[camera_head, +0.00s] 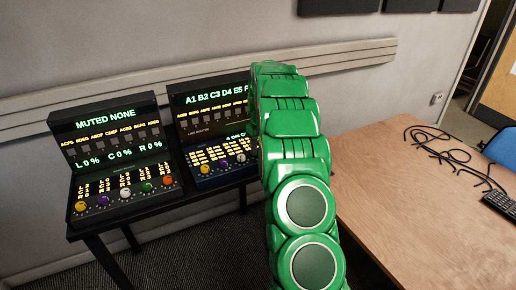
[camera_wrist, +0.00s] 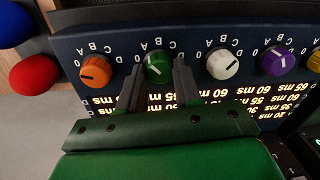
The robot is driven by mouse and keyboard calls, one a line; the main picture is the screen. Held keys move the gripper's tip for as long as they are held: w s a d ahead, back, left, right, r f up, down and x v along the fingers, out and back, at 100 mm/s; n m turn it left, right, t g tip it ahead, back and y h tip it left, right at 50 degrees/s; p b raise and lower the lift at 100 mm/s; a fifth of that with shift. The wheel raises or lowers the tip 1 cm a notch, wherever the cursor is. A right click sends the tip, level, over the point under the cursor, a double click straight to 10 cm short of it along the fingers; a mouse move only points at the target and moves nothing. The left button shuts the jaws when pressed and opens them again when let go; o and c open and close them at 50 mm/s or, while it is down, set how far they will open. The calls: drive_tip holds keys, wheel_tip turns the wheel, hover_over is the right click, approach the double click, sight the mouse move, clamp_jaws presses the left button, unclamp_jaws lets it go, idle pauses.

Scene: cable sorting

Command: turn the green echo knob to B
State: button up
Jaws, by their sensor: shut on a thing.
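The green echo knob (camera_wrist: 158,66) sits on a dark blue panel (camera_wrist: 200,40) in the wrist view, between an orange knob (camera_wrist: 96,72) and a white knob (camera_wrist: 222,64). My gripper (camera_wrist: 158,82) has one finger on each side of the green knob and is shut on it. Letters A to D curve around the knob, upside down in this view. A short pale mark shows on its face, but I cannot tell which letter it points to. In the head view my arm hides the gripper and this knob.
A purple knob (camera_wrist: 276,60) stands beyond the white one. Red (camera_wrist: 34,74) and blue (camera_wrist: 10,24) round things lie at the wrist view's left. A second panel (camera_head: 115,115) reading "MUTED NONE" stands at left in the head view. A wooden table (camera_head: 400,190) with black cables (camera_head: 445,145) is at right.

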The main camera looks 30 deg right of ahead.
drive_tip(key=m, duration=0.4)
drive_tip(key=shift+m, duration=2.2)
drive_tip(key=o, duration=1)
drive_tip(key=shift+o, duration=0.2)
drive_tip(key=shift+d+r, duration=0.1)
wheel_tip(320, 180, up, 7)
drive_tip(key=shift+s+d+f, duration=0.15)
drive_tip(key=shift+r, duration=0.4)
